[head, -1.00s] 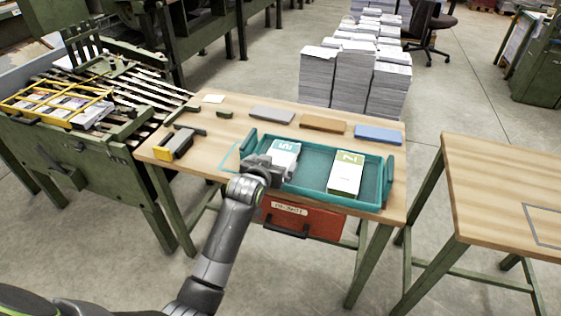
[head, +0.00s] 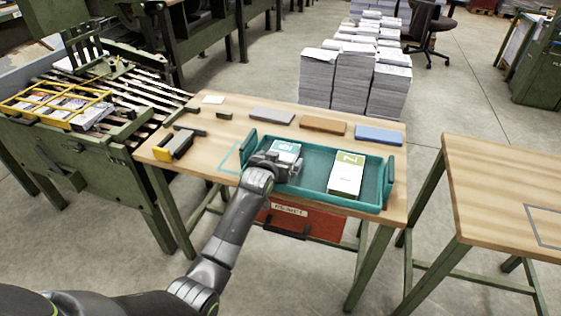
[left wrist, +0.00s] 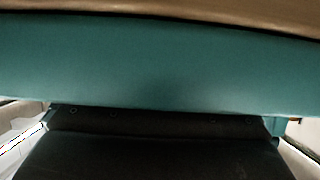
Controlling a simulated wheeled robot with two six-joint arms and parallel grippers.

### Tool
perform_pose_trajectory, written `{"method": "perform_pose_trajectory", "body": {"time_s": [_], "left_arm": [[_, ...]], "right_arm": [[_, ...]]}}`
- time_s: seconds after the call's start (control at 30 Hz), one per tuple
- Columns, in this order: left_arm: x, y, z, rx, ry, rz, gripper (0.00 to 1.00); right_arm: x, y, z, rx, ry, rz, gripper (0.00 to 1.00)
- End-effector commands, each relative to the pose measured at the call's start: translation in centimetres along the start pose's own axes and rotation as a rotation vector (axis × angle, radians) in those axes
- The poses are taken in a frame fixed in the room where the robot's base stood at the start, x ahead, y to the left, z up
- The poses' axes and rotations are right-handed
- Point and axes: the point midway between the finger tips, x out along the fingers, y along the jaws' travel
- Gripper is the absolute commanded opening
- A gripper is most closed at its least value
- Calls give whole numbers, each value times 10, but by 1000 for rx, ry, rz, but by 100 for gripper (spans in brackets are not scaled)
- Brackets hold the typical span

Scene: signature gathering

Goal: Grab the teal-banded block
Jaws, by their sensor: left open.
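The teal-banded block (head: 286,148) is a white block with a teal label, lying in the left part of the teal tray (head: 318,155). My left gripper (head: 286,168) is open at the near side of this block and covers its near part. I cannot tell whether the fingers touch it. In the left wrist view a broad teal surface (left wrist: 160,65) lies very close across the picture; I cannot tell whether it is tray or block. A white block with an olive-green band (head: 346,174) lies in the right part of the tray. My right gripper is not in view.
The tray has raised walls and end handles on a wooden table (head: 225,120). Grey, brown and blue slabs (head: 378,134) lie behind it. A yellow-and-black tool (head: 175,145) lies to the left. Another wooden table (head: 500,190) stands at right, across a gap.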

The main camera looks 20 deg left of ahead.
Motion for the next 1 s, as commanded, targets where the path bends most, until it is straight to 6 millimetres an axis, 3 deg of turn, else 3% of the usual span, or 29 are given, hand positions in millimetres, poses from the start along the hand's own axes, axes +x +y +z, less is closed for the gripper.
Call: {"method": "perform_pose_trajectory", "body": {"time_s": [0.07,0.43,0.73,1.0], "left_arm": [[0,0,0,0,0,0,95],[0,0,0,0,0,0,47],[-3,0,-8,0,4,1,47],[-22,0,-56,1,8,0,47]], "right_arm": [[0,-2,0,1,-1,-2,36],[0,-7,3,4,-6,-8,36],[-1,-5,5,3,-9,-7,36],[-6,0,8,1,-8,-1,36]]}}
